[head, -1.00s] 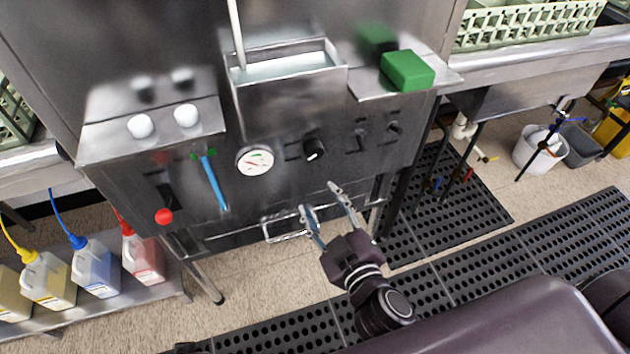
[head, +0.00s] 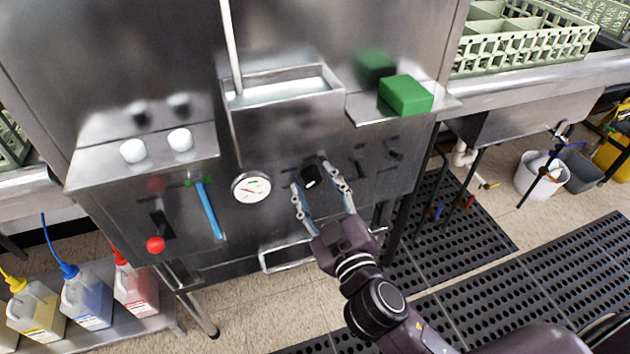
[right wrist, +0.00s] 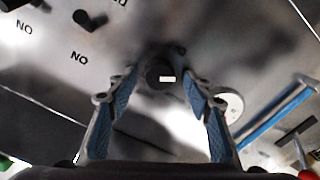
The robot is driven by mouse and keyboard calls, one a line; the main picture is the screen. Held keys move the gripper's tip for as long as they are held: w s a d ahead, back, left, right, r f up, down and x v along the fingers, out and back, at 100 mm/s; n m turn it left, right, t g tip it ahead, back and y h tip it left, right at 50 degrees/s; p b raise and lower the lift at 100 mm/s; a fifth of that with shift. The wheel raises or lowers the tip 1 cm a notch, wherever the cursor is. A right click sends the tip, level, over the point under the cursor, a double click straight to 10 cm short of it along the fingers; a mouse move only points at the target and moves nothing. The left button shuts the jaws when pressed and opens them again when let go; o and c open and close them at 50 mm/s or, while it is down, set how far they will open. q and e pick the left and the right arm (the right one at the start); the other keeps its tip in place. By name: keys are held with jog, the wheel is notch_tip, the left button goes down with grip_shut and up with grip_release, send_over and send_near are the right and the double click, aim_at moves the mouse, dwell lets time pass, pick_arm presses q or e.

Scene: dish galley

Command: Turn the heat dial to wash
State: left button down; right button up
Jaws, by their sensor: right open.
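The heat dial (head: 312,178) is a black round knob with a white mark on the steel front panel, right of the round gauge. It also shows in the right wrist view (right wrist: 158,76), between and beyond the fingertips. My right gripper (head: 312,174) is open, with one finger on each side of the dial. In the right wrist view the open jaws (right wrist: 158,80) frame the knob with gaps on both sides, and I see no clear contact. Any lettering around the dial is too small or hidden to read. My left gripper is not in view.
The gauge (head: 251,187), a blue lever (head: 208,210) and a red-knobbed switch (head: 156,244) are left of the dial. Small black switches (head: 394,154) are to its right. Above are a steel box (head: 285,120) and a green block (head: 405,95). A metal handle (head: 285,259) is below.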

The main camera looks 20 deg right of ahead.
jog(key=shift+w, duration=0.25)
jog(key=c, duration=1.1)
